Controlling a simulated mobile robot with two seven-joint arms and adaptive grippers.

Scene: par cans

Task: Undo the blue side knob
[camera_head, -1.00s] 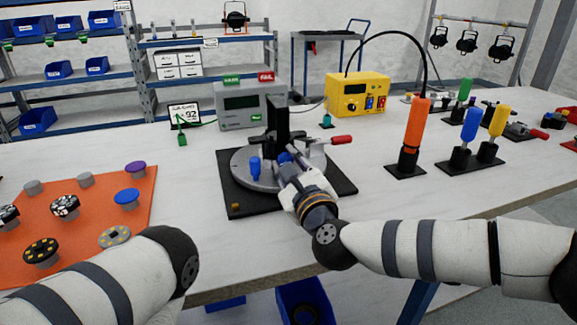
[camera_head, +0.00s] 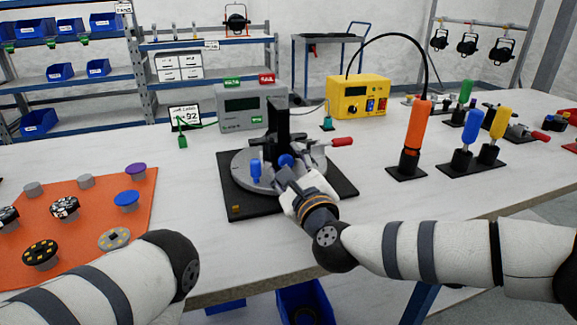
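A round grey fixture (camera_head: 238,178) with a black upright bracket (camera_head: 279,122) stands on a black base plate (camera_head: 240,209) in the middle of the table. A blue round knob (camera_head: 286,160) shows low on the bracket's front. A second blue piece (camera_head: 255,170) stands upright on the fixture's left side. My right gripper (camera_head: 283,176) is just in front of and below the round knob. Its fingers are small and dark here, and I cannot tell their opening or whether they touch the knob. My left arm shows at the lower left, but its gripper is out of view.
A red-handled clamp (camera_head: 341,141) sticks out right of the bracket. A grey meter box (camera_head: 240,108) and a yellow box (camera_head: 358,97) stand behind. Upright orange (camera_head: 416,125), blue and yellow handled tools stand right. An orange mat (camera_head: 95,215) with several knobs lies left.

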